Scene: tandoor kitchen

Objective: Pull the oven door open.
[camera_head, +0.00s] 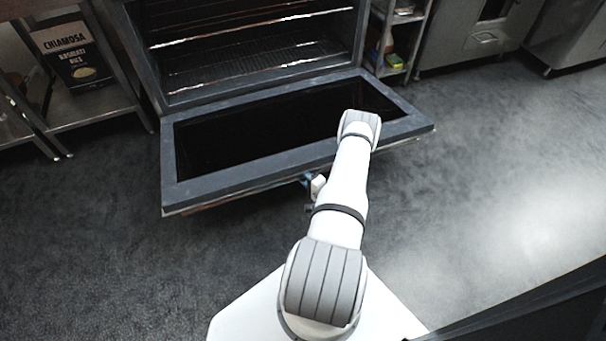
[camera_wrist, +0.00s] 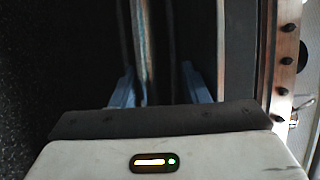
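The oven door (camera_head: 290,170) is folded down, lying close to level in front of the open oven cavity (camera_head: 250,45) in the head view. My gripper (camera_wrist: 158,82) shows in the wrist view with its two blue fingers apart. A long, light bar, likely the door handle (camera_wrist: 143,45), runs between the fingers, nearer the left one, with a gap to the right one. In the head view my arm reaches over the door's front edge, and the fingers and handle are mostly hidden below it.
Wire racks sit inside the oven. A metal shelf (camera_head: 95,108) with a black rice bag (camera_head: 72,55) stands at the left. Another shelf unit (camera_head: 398,45) and steel cabinets stand at the right. The dark floor (camera_head: 490,170) at the right is clear.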

